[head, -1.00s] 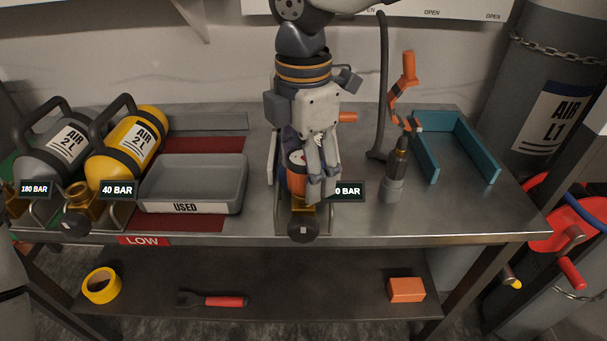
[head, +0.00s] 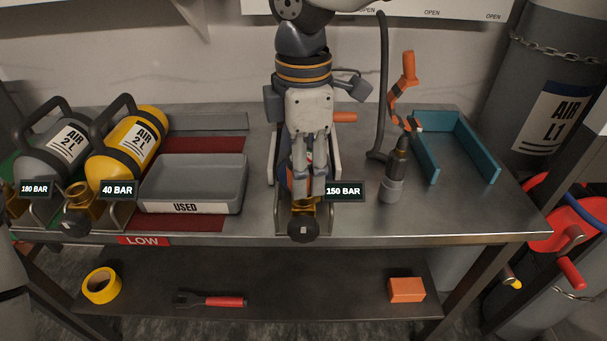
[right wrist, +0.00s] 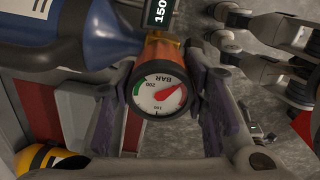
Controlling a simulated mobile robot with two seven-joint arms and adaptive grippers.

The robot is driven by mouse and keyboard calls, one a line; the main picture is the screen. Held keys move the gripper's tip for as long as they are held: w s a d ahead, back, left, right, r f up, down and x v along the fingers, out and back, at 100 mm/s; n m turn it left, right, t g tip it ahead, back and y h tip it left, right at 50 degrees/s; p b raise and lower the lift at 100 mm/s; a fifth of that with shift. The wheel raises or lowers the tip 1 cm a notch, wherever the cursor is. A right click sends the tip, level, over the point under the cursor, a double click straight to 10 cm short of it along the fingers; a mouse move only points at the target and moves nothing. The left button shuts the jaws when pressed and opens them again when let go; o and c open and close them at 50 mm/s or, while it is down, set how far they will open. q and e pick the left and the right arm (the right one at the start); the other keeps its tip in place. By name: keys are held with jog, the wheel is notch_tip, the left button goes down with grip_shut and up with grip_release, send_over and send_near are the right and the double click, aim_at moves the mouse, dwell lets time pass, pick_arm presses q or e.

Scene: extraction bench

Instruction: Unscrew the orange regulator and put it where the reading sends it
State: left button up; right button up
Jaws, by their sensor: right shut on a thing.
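The orange regulator (right wrist: 160,52) sits on the brass valve of a blue cylinder (right wrist: 88,28) in the right wrist view. Its round white gauge (right wrist: 158,96) faces that camera, with a red needle and a scale marked 100 and 200 BAR. My right gripper (head: 308,192) is shut on the regulator, one finger on each side, and hides most of it in the head view. A tag beside it reads 150 BAR (head: 343,191). The grey tray marked USED (head: 190,176) stands empty to the left, on a red area marked LOW (head: 144,240).
A yellow cylinder tagged 40 BAR (head: 137,142) and a grey one tagged 180 BAR (head: 62,137) lie at the left. The bench's right front is clear.

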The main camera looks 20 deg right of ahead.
jog(key=n, duration=0.9)
jog(key=shift+n, duration=0.3)
jog(key=n, duration=0.8)
jog(key=o, duration=1.3)
